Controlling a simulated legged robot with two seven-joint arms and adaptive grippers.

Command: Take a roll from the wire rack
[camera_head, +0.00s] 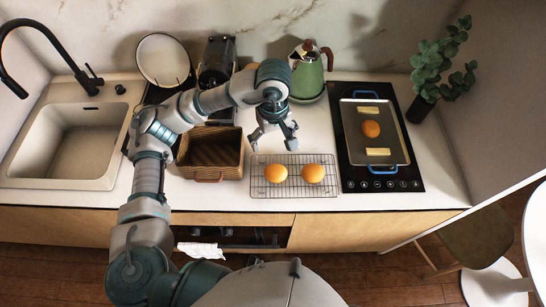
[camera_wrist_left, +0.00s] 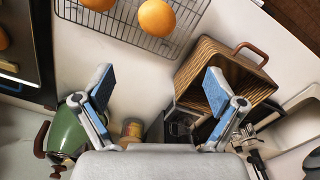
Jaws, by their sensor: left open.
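Two round orange-brown rolls sit on the wire rack (camera_head: 258,190): a left roll (camera_head: 276,173) and a right roll (camera_head: 313,173). My left gripper (camera_head: 275,145) is above the counter, behind the rack, with its fingers pointing down. It is open and empty. In the left wrist view the two blue-padded fingers (camera_wrist_left: 160,92) are spread wide. The wire rack (camera_wrist_left: 118,22) and a roll (camera_wrist_left: 157,17) show beyond them at the top, apart from the fingers. My right gripper is not in view.
A wicker basket (camera_head: 211,152) stands left of the rack. A tray (camera_head: 389,135) with another roll (camera_head: 371,129) and yellow blocks lies on the black hob (camera_head: 355,182) at right. A green kettle (camera_head: 307,80) stands behind my gripper. The sink is far left.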

